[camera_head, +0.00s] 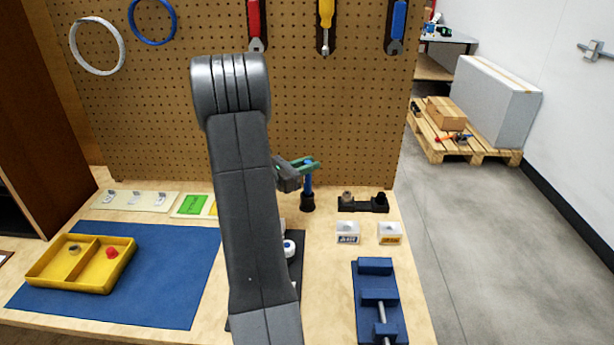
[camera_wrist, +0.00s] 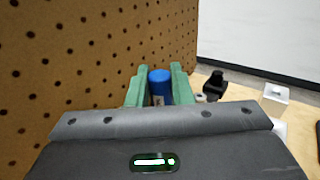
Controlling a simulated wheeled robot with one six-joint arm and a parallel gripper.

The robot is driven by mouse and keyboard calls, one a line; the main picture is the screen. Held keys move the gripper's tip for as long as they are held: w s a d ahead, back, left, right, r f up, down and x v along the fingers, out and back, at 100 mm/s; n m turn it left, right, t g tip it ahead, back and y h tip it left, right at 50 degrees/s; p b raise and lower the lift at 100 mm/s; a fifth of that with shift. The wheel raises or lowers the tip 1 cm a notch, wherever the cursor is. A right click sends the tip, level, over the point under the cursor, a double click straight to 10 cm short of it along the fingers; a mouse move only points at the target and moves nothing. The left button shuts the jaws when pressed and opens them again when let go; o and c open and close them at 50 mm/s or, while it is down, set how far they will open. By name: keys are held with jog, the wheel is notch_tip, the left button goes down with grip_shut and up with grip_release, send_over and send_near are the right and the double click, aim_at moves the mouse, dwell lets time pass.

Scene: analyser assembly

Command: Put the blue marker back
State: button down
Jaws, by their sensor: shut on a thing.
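My gripper (camera_head: 310,165) has green fingers and is shut on the blue marker (camera_head: 308,183), near the pegboard. The marker is upright, and its lower end meets the mouth of a small black cup (camera_head: 308,203) on the bench. I cannot tell how deep it is in the cup. In the wrist view the marker's blue top (camera_wrist: 160,84) shows between the two fingertips (camera_wrist: 157,88). The cup is hidden in that view.
A black two-post holder (camera_head: 362,205) stands right of the cup, with two small labelled blocks (camera_head: 347,232) in front. A blue vise (camera_head: 378,300) is nearer. The pegboard (camera_head: 330,110) rises close behind. A yellow tray (camera_head: 80,262) lies on a blue mat (camera_head: 170,290) at left.

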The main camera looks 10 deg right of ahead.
aim_at(307, 193)
jog(key=shift+f, duration=1.5)
jog(key=shift+f, duration=0.1)
jog(key=shift+f+b, duration=0.15)
jog(key=shift+b, duration=0.2)
jog(key=c, duration=1.3)
grip_release()
jog(key=shift+r+p, duration=0.3)
jog(key=v, duration=1.2)
jog(key=shift+d, duration=0.1)
